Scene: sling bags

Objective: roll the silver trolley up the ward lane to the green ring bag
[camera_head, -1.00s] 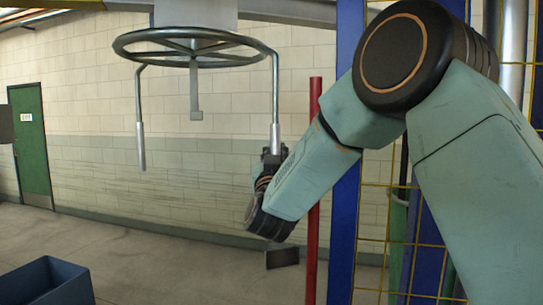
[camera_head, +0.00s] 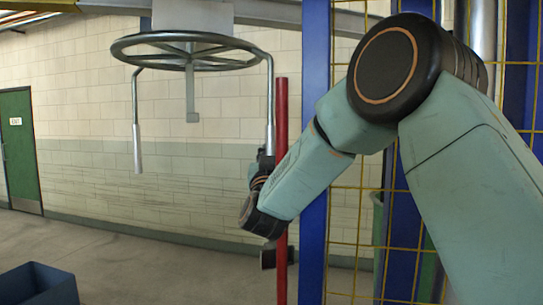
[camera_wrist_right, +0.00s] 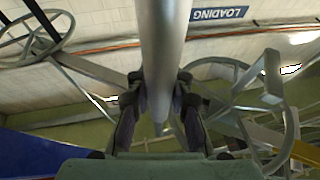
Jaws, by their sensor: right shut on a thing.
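The silver trolley (camera_head: 190,48) hangs from overhead in the head view. It has a dark spoked wheel-like ring with two downward bars ending in silver grips. My right gripper (camera_head: 267,157) is at the lower end of its right bar, partly hidden by my wrist. In the right wrist view, both fingers of the right gripper (camera_wrist_right: 158,108) are closed around a silver grip (camera_wrist_right: 165,45). My left gripper is out of view. I cannot make out a green ring bag; a grey-green ring shape (camera_wrist_right: 285,125) shows at the right of the wrist view, its identity unclear.
A red pole (camera_head: 281,200) and a blue post (camera_head: 315,150) with yellow mesh (camera_head: 352,230) stand close to the right of the trolley. A dark blue bin (camera_head: 40,285) is at lower left. A green door (camera_head: 20,150) is far left. The floor between is clear.

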